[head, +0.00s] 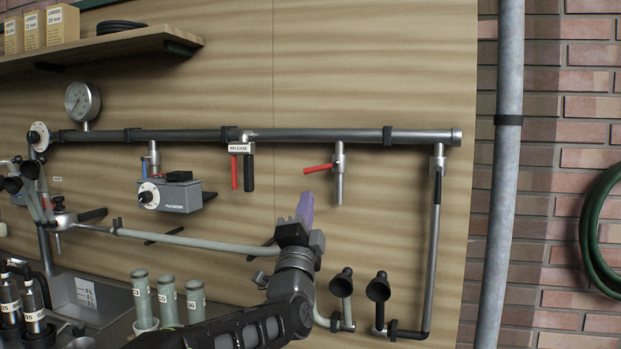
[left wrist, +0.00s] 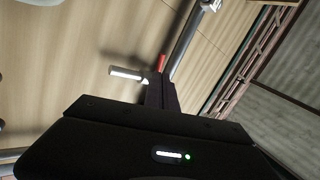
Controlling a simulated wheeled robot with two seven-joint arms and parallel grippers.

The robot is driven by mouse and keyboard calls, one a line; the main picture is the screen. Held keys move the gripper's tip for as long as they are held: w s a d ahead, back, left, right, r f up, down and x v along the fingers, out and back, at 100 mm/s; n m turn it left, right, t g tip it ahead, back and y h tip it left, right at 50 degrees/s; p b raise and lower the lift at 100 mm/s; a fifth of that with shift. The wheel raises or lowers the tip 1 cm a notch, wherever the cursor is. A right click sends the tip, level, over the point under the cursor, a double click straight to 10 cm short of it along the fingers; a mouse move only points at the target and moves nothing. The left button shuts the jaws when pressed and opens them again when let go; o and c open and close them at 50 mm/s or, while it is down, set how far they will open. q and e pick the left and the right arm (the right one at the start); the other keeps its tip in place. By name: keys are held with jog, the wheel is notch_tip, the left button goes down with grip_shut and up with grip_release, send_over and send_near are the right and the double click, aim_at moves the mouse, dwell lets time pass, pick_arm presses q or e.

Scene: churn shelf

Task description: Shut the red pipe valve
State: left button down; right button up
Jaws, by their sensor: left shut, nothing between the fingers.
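The red pipe valve is a red lever (head: 318,168) on a short silver stub (head: 339,180) that hangs from the horizontal dark pipe. The lever points left and tilts slightly down, across the upright stub. My left gripper (head: 305,203) is just below and left of the lever, in front of the wood panel, with its fingers together and nothing between them. In the left wrist view a bit of red lever (left wrist: 161,62) shows just beyond the fingertips (left wrist: 160,88), beside the bright stub (left wrist: 126,73). Whether the fingers touch the lever cannot be told. My right gripper is not in view.
A second red handle (head: 234,172) and a black handle (head: 249,172) hang left under a "RELEASE" label (head: 241,147). A grey control box (head: 170,195) is further left. Two black funnels (head: 342,283) (head: 378,287) stand lower right. Labelled tubes (head: 167,298) stand lower left.

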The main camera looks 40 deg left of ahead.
aim_at(311, 170)
pick_arm(q)
jog(key=p+x, duration=0.1)
jog(key=x, duration=0.6)
jog(key=shift+p, duration=0.3)
jog(key=shift+w+a, duration=0.1)
jog(key=m+b, duration=0.1)
jog(key=m+h, duration=0.1)
jog(key=shift+a+r+m+t+h+b, duration=0.2)
jog(key=shift+a+m+t+h+b, duration=0.1)
jog(key=shift+t+b, duration=0.1)
jog(key=shift+r, duration=0.5)
jog(key=shift+f, duration=0.1)
